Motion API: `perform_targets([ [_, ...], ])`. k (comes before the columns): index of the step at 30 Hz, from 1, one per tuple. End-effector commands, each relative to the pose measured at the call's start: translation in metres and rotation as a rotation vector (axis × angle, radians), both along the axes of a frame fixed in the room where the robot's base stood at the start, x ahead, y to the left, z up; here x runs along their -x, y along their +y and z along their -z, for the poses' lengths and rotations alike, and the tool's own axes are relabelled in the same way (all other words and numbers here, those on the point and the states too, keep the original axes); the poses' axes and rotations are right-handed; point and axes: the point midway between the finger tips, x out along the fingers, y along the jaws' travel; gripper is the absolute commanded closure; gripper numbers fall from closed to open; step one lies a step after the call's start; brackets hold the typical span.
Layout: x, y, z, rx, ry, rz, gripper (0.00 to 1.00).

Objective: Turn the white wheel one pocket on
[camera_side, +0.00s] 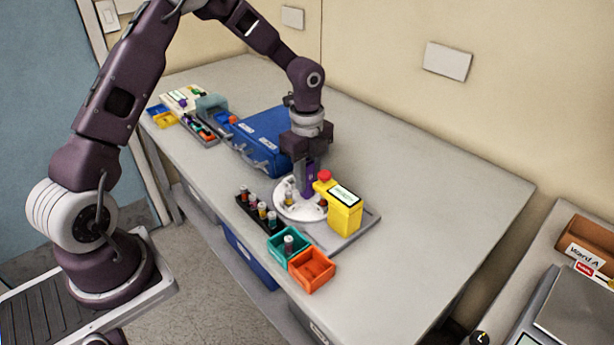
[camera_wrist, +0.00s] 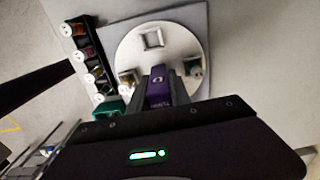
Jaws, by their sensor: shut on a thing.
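The white wheel (camera_side: 291,208) lies flat on a grey base plate in front of the yellow pump unit (camera_side: 345,218). In the wrist view the wheel (camera_wrist: 130,50) shows one empty square pocket (camera_wrist: 153,40) at the top, a pocket with a brownish vial (camera_wrist: 128,78) at the left, and one with a greenish vial at the right. My gripper (camera_side: 308,186) points down over the wheel's far side. It is shut on a purple block (camera_wrist: 158,90) with a pale mark. I cannot tell whether the block is fixed to the wheel; the gripper hides the wheel's near part in the wrist view.
A black rack (camera_side: 243,200) of several capped vials stands left of the wheel. A teal bin (camera_side: 277,247) holding a vial and an empty orange bin (camera_side: 312,267) stand in front. A blue case (camera_side: 262,140) stands behind. The right tabletop is clear.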

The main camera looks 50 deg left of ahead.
Motion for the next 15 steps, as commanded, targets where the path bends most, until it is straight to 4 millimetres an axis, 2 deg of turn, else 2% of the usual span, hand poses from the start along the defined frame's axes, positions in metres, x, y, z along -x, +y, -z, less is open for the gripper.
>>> perform_targets([
  [15, -0.0016, 0.0006, -0.0019, -0.001, -0.006, 0.026, 1.00],
])
